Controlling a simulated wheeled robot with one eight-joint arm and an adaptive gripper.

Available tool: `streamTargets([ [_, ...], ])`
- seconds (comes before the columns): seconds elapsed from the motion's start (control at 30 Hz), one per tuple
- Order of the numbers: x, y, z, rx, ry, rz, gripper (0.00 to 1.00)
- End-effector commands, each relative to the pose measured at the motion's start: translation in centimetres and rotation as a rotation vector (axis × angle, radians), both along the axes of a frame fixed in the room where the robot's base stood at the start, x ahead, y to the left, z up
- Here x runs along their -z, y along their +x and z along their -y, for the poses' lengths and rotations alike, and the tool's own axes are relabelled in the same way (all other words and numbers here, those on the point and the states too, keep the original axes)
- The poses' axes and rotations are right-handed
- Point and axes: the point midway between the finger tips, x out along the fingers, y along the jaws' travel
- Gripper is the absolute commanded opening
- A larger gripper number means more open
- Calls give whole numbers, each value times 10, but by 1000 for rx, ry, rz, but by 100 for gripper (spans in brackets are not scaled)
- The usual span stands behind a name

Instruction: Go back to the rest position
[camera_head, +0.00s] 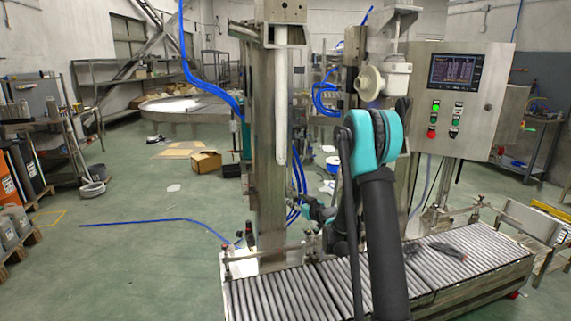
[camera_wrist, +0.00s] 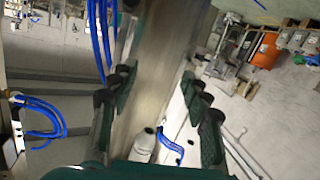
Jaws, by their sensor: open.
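My gripper (camera_wrist: 157,85) is open in the wrist view, with its dark teal fingers spread apart. Nothing is held between them. A steel column shows beyond the gap between the fingers. In the head view my teal and black arm reaches over the roller conveyor. My gripper (camera_head: 312,210) shows only in part there, low beside the column and left of my arm's dark link. The picture is too small to tell whether it touches the column.
The roller conveyor (camera_head: 285,296) runs across the front. The steel column (camera_head: 268,150) and the control panel (camera_head: 459,100) stand close around my arm. Blue hoses (camera_head: 297,185) hang by the column. A cardboard box (camera_head: 206,161) lies behind. The green floor at left is mostly open.

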Motion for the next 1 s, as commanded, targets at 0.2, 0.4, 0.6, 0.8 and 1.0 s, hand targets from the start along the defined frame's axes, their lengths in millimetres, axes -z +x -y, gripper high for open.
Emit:
streamTargets([
  [0.2,-23,-68,-3,-56,-14,-168,48],
  [0.4,-25,-138,6,-57,-34,-352,48],
  [0.6,-14,-216,26,-1,-64,-549,48],
  [0.8,6,-299,56,114,-96,-744,48],
  [1.0,31,-382,95,286,-125,-917,48],
])
